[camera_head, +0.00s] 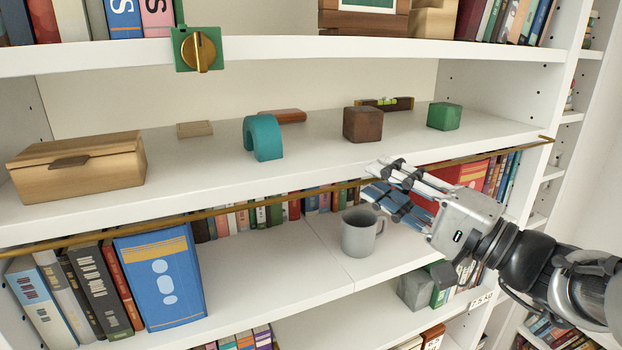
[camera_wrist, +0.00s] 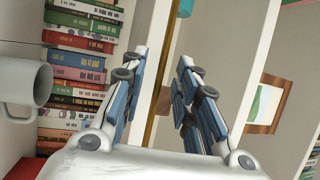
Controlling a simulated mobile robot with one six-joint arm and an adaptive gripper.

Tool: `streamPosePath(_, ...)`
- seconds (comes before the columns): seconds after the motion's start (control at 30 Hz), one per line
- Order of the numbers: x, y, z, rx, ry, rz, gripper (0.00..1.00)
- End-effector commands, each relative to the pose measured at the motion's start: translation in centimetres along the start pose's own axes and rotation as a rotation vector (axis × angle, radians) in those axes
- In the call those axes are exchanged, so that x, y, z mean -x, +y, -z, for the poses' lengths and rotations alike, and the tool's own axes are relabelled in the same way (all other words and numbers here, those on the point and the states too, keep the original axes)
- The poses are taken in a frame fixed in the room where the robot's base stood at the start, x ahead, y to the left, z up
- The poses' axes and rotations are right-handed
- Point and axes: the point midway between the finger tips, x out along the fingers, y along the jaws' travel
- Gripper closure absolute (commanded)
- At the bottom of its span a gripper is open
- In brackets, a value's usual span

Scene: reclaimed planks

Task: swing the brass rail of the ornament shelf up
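The brass rail (camera_head: 240,206) is a thin bar running along the front of the ornament shelf (camera_head: 215,180). It hangs just below the shelf's front edge, above the books underneath. Its right end (camera_head: 545,139) bends back at the shelf's right side. My gripper (camera_head: 370,181) reaches in from the right, with its fingertips at the middle of the rail, one finger above and one below. In the wrist view the rail (camera_wrist: 153,75) passes between the spread fingers of my gripper (camera_wrist: 160,75), with a gap beside it. Contact cannot be made out.
On the ornament shelf stand a wooden box (camera_head: 78,168), a teal arch (camera_head: 263,138), a brown cube (camera_head: 362,125) and a green cube (camera_head: 444,116). A grey mug (camera_head: 360,236) stands on the shelf below, close under my gripper. A brass knob (camera_head: 198,52) hangs above.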

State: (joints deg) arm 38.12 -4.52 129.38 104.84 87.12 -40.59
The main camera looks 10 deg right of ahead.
Motion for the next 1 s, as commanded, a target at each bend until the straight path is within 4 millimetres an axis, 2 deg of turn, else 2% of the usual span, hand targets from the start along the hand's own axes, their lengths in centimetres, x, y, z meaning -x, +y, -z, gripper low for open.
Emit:
streamPosePath(0.17, 0.01, 0.01, 0.01, 0.000, 0.000, 0.000, 0.72)
streamPosePath(0.6, 0.03, 0.02, 0.01, 0.000, 0.000, 0.000, 1.00)
streamPosePath(1.0, 0.01, -0.13, 0.01, -0.003, 0.000, -0.010, 1.00)
